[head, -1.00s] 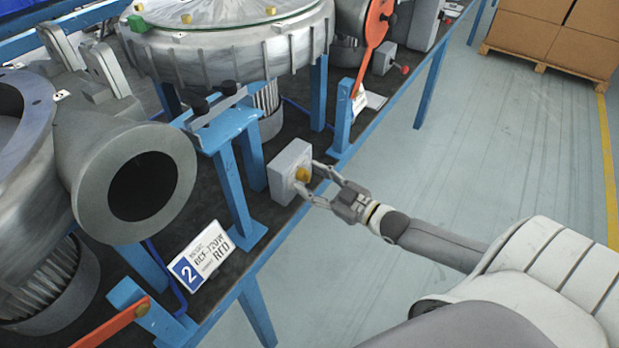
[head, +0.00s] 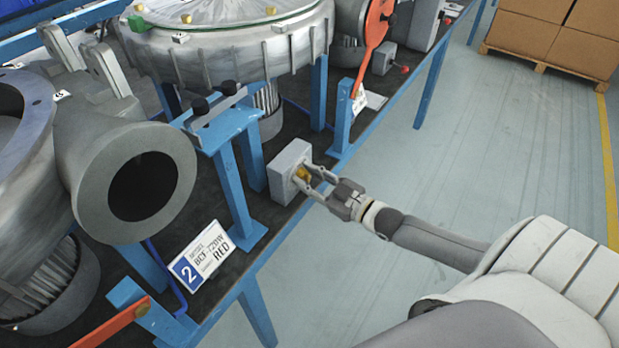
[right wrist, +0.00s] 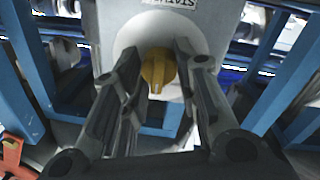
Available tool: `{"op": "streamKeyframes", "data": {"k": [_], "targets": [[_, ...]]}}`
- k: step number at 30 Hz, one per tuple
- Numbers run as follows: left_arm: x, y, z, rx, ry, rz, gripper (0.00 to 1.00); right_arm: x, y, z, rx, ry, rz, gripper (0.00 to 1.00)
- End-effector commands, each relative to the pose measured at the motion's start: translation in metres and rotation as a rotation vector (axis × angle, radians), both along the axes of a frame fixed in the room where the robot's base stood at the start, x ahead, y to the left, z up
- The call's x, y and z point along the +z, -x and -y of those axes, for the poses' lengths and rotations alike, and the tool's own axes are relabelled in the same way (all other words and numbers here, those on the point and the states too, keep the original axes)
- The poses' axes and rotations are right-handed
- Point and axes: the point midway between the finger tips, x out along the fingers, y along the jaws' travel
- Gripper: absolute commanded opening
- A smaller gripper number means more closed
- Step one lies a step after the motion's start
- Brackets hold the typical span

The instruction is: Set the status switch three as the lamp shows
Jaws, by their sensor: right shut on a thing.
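A grey switch box (head: 283,172) with a yellow knob (head: 304,173) stands on the dark bench top, near its front edge. In the right wrist view the yellow knob (right wrist: 157,70) sits on a round pale base, under a partly cut-off, upside-down label (right wrist: 170,3). My right gripper (head: 311,177) is shut on the knob, one finger on each side of it. A small green piece (head: 137,23) sits on the rim of the large metal blower; I cannot tell whether it is a lamp. My left gripper is out of view.
A blue leg frame (head: 233,180) stands close left of the box. A grey flanged pipe (head: 90,190) is at left. Another box with a red knob (head: 405,69) is farther back.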

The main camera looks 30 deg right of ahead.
Motion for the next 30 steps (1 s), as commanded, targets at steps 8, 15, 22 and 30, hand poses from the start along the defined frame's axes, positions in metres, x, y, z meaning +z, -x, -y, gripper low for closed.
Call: {"op": "streamKeyframes", "data": {"k": [8,15,22,30], "targets": [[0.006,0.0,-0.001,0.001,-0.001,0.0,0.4,0.001,0.0,0.0,0.0,-0.07,-0.029,0.05],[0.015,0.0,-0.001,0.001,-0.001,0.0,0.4,0.002,0.0,0.0,0.0,-0.228,-0.095,0.05],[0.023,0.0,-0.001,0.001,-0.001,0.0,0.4,0.002,0.0,0.001,-0.001,-0.412,-0.173,0.05],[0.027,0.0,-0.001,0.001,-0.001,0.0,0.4,0.001,0.0,0.001,0.0,-0.594,-0.248,0.05]]}}
